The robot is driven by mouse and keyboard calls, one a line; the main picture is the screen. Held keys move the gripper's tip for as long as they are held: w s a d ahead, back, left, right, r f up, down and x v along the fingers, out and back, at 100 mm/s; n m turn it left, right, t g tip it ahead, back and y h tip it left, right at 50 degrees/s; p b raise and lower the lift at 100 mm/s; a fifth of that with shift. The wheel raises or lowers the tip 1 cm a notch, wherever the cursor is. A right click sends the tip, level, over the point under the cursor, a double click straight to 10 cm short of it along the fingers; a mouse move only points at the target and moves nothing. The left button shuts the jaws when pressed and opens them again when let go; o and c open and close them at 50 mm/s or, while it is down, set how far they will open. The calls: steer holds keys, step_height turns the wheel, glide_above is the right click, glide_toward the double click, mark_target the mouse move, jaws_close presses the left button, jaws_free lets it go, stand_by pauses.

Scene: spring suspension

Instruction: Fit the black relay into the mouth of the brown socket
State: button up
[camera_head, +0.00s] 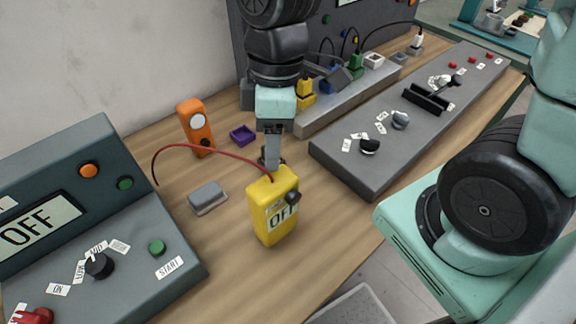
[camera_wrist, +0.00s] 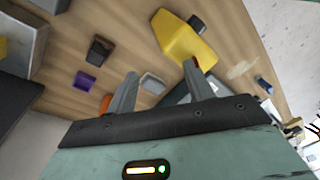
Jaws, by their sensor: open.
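The brown socket (camera_wrist: 95,58) is a small box on the table, up and left of my fingers in the wrist view. A dark block that looks like the black relay (camera_wrist: 104,44) shows at its top; I cannot tell how deep it sits or whether it is straight. In the head view, only dark brown edges of the socket (camera_head: 264,160) show around my finger. My gripper (camera_head: 272,165) points down there, behind the yellow meter. In the wrist view, my gripper (camera_wrist: 161,68) has its two fingers spread apart, with nothing held between them.
The yellow meter (camera_head: 264,220) with a red lead stands close in front of my gripper. A grey box (camera_head: 207,196), purple tray (camera_head: 242,134) and orange device (camera_head: 193,125) are to the left. Grey control panels (camera_head: 350,180) flank the wooden table.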

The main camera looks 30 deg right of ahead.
steer(key=s+m, duration=0.1)
steer(key=s, duration=0.1)
steer(key=s+a+r+m, duration=0.1)
steer(key=s, duration=0.1)
steer(key=s+m, duration=0.2)
steer(key=s, duration=0.1)
steer(key=shift+a+r+t+h, duration=0.25)
steer(key=shift+a+t+h, duration=0.05)
steer(key=shift+t+h, duration=0.1)
steer(key=shift+s+m, duration=0.45)
steer(key=shift+m, duration=0.05)
stand_by(0.3)
